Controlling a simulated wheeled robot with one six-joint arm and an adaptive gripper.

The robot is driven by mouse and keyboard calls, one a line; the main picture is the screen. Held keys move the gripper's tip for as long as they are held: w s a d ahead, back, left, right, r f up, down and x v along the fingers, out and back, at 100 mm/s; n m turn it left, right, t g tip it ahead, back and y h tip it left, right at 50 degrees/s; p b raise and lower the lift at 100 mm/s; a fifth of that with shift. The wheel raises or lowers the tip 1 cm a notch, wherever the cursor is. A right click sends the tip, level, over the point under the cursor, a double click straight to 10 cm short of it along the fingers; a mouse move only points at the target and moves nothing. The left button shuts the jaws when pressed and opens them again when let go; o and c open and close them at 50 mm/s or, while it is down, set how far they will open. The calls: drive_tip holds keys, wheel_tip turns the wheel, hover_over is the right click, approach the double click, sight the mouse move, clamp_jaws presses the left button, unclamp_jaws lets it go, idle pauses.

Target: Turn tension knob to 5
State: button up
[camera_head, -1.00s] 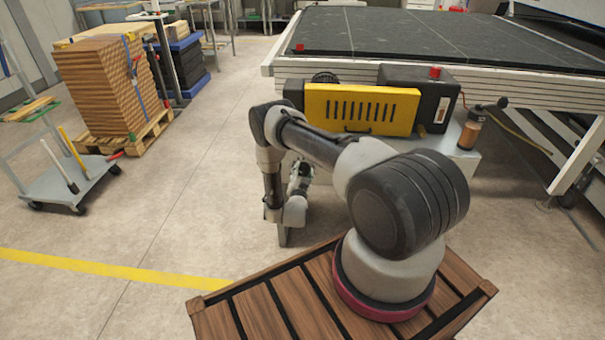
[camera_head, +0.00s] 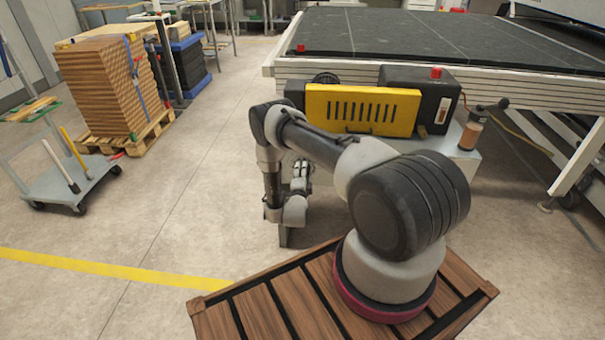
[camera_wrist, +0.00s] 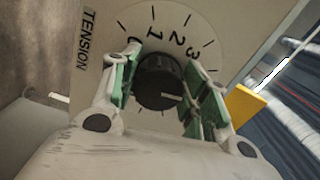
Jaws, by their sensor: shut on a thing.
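The black tension knob (camera_wrist: 158,80) sits on a round white dial (camera_wrist: 206,35) in the wrist view. The panel beside it bears the word TENSION (camera_wrist: 87,40). The numerals 1, 2 and 3 show along the upper dial; a partly hidden numeral, probably 0, is by the left finger. The knob's pale pointer line points right and slightly down, toward the right finger, which hides any numeral there. My gripper (camera_wrist: 163,76) is shut on the knob, with a green-padded finger on each side. In the head view my gripper (camera_head: 301,172) is small and the knob cannot be made out.
A machine with a yellow slotted cover (camera_head: 362,108) stands behind my arm, beside a large dark-topped table (camera_head: 430,40). A bottle of brownish liquid (camera_head: 470,134) is at its right. A grey cart (camera_head: 75,185) and stacked boards (camera_head: 100,85) stand left. The floor between is clear.

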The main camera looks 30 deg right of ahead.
drive_tip(key=shift+m, duration=0.7)
drive_tip(key=o, duration=1)
drive_tip(key=v, duration=1.2)
